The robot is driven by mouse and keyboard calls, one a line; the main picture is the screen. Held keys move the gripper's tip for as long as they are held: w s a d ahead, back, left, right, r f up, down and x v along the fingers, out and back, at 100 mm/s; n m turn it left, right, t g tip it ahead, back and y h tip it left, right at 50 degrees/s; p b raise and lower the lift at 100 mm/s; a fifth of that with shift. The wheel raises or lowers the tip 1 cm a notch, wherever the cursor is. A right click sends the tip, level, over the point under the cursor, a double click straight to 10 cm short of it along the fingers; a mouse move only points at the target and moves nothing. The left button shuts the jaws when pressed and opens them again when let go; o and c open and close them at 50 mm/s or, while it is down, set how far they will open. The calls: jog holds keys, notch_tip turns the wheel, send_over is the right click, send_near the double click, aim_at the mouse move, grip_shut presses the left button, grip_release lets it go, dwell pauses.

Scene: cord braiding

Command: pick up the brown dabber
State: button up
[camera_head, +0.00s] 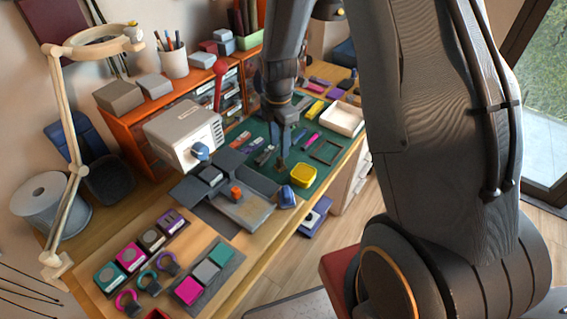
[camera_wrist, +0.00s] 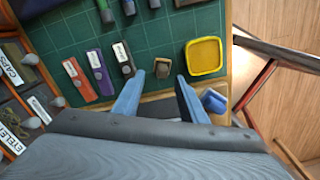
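The brown dabber (camera_wrist: 162,69) appears to be the small brown block with a darker part on the green mat (camera_wrist: 150,38), in the wrist view. It lies just ahead of my gripper (camera_wrist: 160,82), roughly in line with the gap between the two light blue fingers. The fingers are spread apart with nothing held between them. In the head view my gripper (camera_head: 282,160) points down over the mat, left of the yellow dish (camera_head: 303,175). I cannot make out the dabber there.
The yellow dish (camera_wrist: 204,56) is close to the right finger. A blue item (camera_wrist: 214,101) sits beside that finger. Labelled red (camera_wrist: 79,80), purple (camera_wrist: 100,73) and dark (camera_wrist: 124,59) strips lie to the left. A white tray (camera_head: 345,118) stands farther back.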

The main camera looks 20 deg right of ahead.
aim_at(280, 159)
jog(key=f, duration=0.1)
jog(key=f+p, duration=0.1)
jog(key=f, duration=0.1)
jog(key=f+p, duration=0.1)
jog(key=f, duration=0.1)
jog(key=shift+s, duration=0.3)
jog(key=shift+f, duration=0.65)
grip_shut()
